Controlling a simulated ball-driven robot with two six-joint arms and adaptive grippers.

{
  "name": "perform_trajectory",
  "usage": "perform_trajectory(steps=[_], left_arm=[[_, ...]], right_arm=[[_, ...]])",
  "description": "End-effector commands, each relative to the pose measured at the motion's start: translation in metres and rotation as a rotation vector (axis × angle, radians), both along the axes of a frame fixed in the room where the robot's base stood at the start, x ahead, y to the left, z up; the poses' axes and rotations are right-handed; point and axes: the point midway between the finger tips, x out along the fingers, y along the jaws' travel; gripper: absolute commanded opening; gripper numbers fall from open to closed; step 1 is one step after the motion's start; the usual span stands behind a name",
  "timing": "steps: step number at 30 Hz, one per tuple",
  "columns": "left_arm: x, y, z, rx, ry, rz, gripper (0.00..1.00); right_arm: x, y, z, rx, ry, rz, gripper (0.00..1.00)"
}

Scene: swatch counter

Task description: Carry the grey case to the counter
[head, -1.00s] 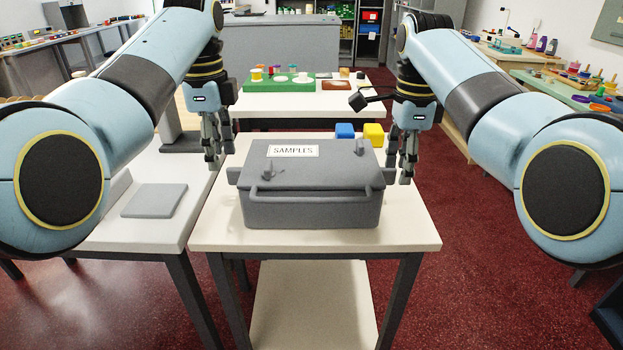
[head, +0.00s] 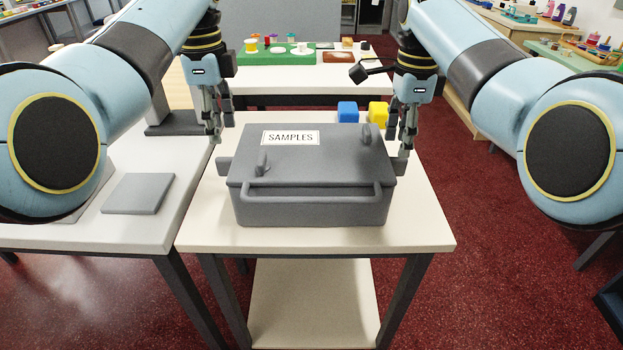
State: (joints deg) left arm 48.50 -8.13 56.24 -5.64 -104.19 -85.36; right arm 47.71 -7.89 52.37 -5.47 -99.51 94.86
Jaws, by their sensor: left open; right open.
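The grey case (head: 310,205) sits shut on a small white table (head: 425,232), its lid marked with a white "SAMPLES" label (head: 290,138). A bar handle runs along its front, and a grey lug juts out at each side. My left gripper (head: 217,138) is open and empty, pointing down near the case's left back side. My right gripper (head: 398,138) is open and empty, pointing down near the right back side, its fingers close to the right lug. I cannot tell whether the fingers touch the case. A grey counter front (head: 275,20) stands at the back.
A blue cube (head: 347,112) and a yellow cube (head: 378,112) sit behind the case. A grey slab (head: 138,193) lies on the left table (head: 120,235). A white table with a green mat (head: 262,62) stands beyond. Red floor (head: 490,240) is open at right.

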Motion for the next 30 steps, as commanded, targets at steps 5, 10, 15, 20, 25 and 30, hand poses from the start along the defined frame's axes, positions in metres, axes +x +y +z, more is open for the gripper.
perform_trajectory(steps=[5,10,15,20,25,30], left_arm=[[-0.001,0.0,-0.033,0.001,0.004,0.0,0.42],[-0.001,0.001,-0.064,0.001,0.004,0.0,0.42],[0.0,0.001,-0.084,0.001,0.002,0.001,0.42],[0.0,0.0,-0.093,0.0,0.001,0.001,0.42],[0.0,0.0,-0.094,0.0,-0.001,0.001,0.42],[0.0,0.0,-0.094,0.0,0.0,0.001,0.4]], right_arm=[[-0.001,-0.001,-0.033,-0.001,0.004,0.0,0.42],[-0.001,-0.001,-0.064,0.0,0.005,-0.001,0.42],[-0.001,0.0,-0.084,0.0,0.003,-0.001,0.42],[0.0,0.0,-0.092,0.0,0.001,0.0,0.42],[0.0,0.0,-0.094,0.0,0.0,-0.001,0.42],[-0.001,0.0,-0.094,0.0,0.0,0.0,0.4]])
